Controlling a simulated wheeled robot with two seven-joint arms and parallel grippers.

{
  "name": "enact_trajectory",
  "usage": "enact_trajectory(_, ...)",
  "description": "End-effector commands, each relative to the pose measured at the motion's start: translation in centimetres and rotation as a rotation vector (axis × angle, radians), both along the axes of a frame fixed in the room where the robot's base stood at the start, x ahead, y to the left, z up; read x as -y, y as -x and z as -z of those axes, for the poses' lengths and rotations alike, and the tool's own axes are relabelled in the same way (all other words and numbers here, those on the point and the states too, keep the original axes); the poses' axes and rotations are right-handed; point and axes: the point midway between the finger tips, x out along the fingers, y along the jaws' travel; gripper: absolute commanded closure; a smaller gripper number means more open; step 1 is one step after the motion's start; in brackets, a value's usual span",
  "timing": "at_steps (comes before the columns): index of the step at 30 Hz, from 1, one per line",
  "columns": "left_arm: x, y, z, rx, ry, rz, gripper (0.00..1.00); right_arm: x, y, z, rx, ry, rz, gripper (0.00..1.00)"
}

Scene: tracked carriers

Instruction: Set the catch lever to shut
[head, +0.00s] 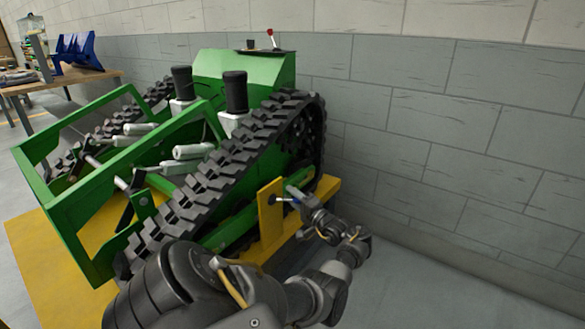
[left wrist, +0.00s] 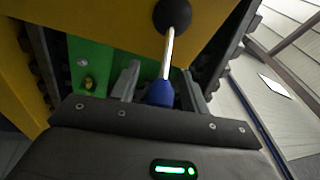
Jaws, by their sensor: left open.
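The catch lever (left wrist: 168,50) is a pale metal rod with a black round pivot and a blue knob (left wrist: 160,93). It sticks out from an upright yellow plate (head: 267,222) beside the green tracked carrier (head: 240,68). In the head view the lever is small and partly hidden by my gripper. My left gripper (head: 289,198) is at the plate. In the left wrist view the left gripper (left wrist: 163,84) is open, with the blue knob between its two fingers. Whether a finger touches the knob, I cannot tell. My right gripper is not in view.
The carrier's black track (head: 190,202) runs close behind the plate. A yellow base (head: 50,270) lies under the carrier. A grey block wall (head: 430,130) stands behind and to the right. Bare floor (head: 400,285) is free at the lower right. A workbench (head: 58,82) stands far left.

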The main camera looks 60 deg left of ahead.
Motion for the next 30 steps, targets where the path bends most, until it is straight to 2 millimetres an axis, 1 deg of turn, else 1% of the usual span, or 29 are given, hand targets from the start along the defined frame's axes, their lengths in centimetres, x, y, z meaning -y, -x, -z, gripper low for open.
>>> enact_trajectory(2,0.5,-0.2,0.1,0.000,0.002,0.001,0.55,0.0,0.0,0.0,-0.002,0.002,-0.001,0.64)
enact_trajectory(5,1.7,-0.5,0.3,0.000,0.003,0.002,0.55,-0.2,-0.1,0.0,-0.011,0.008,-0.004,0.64)
enact_trajectory(12,6.3,-1.7,1.3,0.001,0.004,0.002,0.55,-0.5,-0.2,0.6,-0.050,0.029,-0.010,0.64)
enact_trajectory(15,8.0,-2.1,1.6,0.000,0.003,0.001,0.55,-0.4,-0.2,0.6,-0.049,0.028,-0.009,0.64)
enact_trajectory(18,9.2,-2.4,1.8,0.000,0.002,0.000,0.55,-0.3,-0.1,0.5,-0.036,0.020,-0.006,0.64)
enact_trajectory(21,9.9,-2.6,2.0,-0.001,0.001,-0.001,0.55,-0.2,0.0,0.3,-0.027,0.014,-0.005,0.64)
enact_trajectory(24,10.2,-2.6,2.0,-0.001,0.000,-0.001,0.55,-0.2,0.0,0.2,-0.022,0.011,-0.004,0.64)
enact_trajectory(30,10.2,-2.7,2.0,-0.001,-0.001,-0.001,0.55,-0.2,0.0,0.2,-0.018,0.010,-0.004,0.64)
